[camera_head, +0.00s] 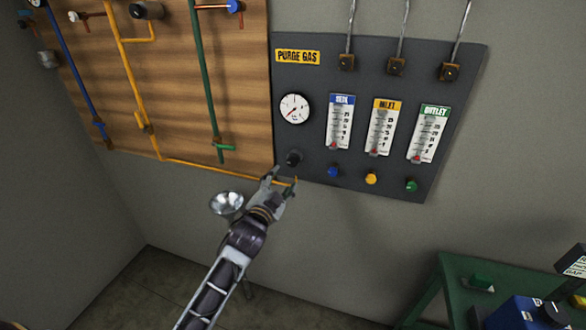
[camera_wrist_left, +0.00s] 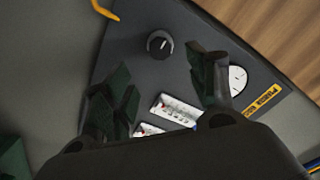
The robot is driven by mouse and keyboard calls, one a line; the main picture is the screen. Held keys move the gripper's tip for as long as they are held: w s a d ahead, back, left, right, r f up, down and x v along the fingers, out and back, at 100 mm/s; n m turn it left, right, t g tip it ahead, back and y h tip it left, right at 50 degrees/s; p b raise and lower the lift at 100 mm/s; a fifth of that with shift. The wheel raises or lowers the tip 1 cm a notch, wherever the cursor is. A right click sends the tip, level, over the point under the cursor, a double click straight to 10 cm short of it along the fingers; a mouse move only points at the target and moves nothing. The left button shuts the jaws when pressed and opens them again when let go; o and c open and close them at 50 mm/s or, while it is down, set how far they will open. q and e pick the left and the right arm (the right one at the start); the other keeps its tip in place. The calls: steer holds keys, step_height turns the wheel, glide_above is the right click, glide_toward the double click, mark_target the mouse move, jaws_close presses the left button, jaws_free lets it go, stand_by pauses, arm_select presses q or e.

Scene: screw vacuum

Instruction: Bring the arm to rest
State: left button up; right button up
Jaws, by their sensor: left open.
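My left gripper (camera_head: 281,183) is open and empty in the head view, just below the lower left corner of the dark purge gas panel (camera_head: 330,60). A black knob (camera_head: 293,158) on that panel sits just above the fingertips. In the left wrist view the two fingers of my left gripper (camera_wrist_left: 165,88) stand wide apart, with the black knob (camera_wrist_left: 160,44) beyond and between them, apart from both. My right gripper is not in either view.
A wooden board (camera_head: 170,80) with blue, yellow and green pipes is left of the panel. A yellow pipe runs behind my gripper. A silver bowl-shaped thing (camera_head: 227,203) shows beside my arm. A green table (camera_head: 450,275) with a blue box (camera_head: 520,313) stands lower right.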

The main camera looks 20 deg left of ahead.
arm_select(q)
step_height(320, 180, down, 25)
steer(key=w+a+n+g, duration=0.1)
steer(key=n+g, duration=0.3)
steer(key=s+a+f+g, duration=0.1)
steer(key=s+f, duration=0.2)
steer(key=f, duration=0.5)
steer(key=s+a+f+n+g, duration=0.1)
steer(key=s+f+g, duration=0.15)
steer(key=f, duration=0.55)
steer(key=s+a+f+g, duration=0.1)
steer(key=s+f, duration=0.3)
steer(key=f, duration=0.3)
steer(key=s+a+f+n+g, duration=0.15)
steer(key=s+f+g, duration=0.25)
steer(key=s+f, duration=1.5)
steer(key=s+f+g, duration=0.2)
steer(key=s+f, duration=0.1)
steer(key=s, duration=1)
steer(key=s+f+g, duration=0.2)
steer(key=s+f, duration=0.2)
steer(key=s, duration=1)
steer(key=shift+d+y, duration=0.3)
steer(key=shift+d, duration=0.05)
